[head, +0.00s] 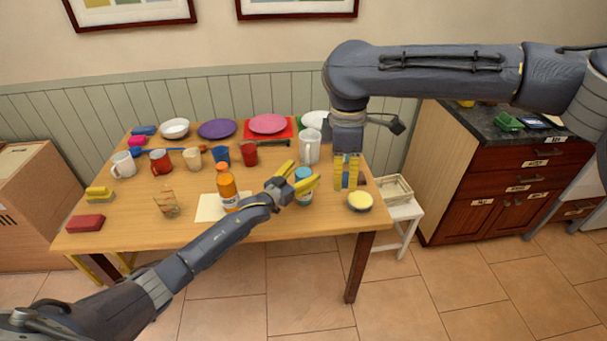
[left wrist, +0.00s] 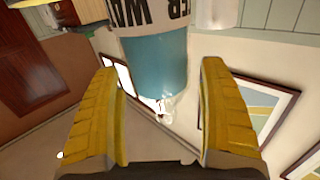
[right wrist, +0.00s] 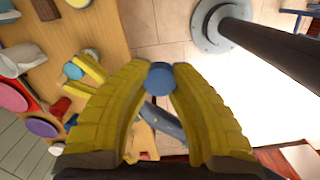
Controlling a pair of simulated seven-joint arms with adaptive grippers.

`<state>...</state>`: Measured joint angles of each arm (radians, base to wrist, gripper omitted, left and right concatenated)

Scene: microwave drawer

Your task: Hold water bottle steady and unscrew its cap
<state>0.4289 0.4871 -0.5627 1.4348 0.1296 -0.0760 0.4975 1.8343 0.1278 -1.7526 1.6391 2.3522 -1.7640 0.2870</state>
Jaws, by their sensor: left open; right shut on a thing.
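The water bottle (head: 303,186) stands near the table's front right, blue with a white label band. In the left wrist view the bottle (left wrist: 155,62) appears upside down, and its neck end (left wrist: 163,106) is pale, with no blue cap visible on it. My left gripper (head: 304,178) is open, its yellow fingers on either side of the bottle with gaps. My right gripper (head: 347,172) points down, to the right of the bottle. In the right wrist view it is shut on a small round blue cap (right wrist: 160,83), apart from the bottle (right wrist: 73,70).
A yellow-topped bowl (head: 360,202) sits below my right gripper. A white mug (head: 309,146) stands behind the bottle. An orange bottle (head: 227,188) and a glass (head: 167,204) are to the left. Plates (head: 217,129) line the back. The table's front edge is close.

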